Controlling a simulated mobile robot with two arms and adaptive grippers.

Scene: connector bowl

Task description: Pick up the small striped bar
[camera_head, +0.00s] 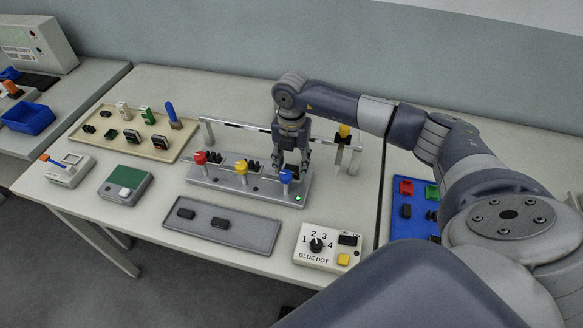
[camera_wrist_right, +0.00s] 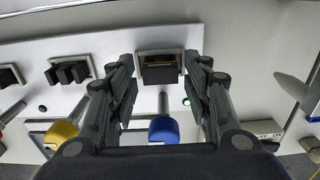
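I cannot clearly make out a small striped bar. A thin rail with black and white stretches (camera_head: 236,124) runs behind the grey fixture (camera_head: 210,176), which has red, yellow and blue knobs. My right gripper (camera_head: 291,165) points down at the fixture's right end, behind the blue knob (camera_head: 286,177). In the right wrist view its fingers (camera_wrist_right: 163,80) are apart on either side of a black block (camera_wrist_right: 160,74) in a light-framed socket, with a thin orange-brown line at its top. I cannot tell whether they touch it. My left gripper is not in view.
A beige tray (camera_head: 92,145) with several small connectors stands at left. A grey tray (camera_head: 245,239) in front holds two black pieces. A glue dot box (camera_head: 318,256) is at front right, a blue panel (camera_head: 412,223) beyond it. A blue bin (camera_head: 27,119) is far left.

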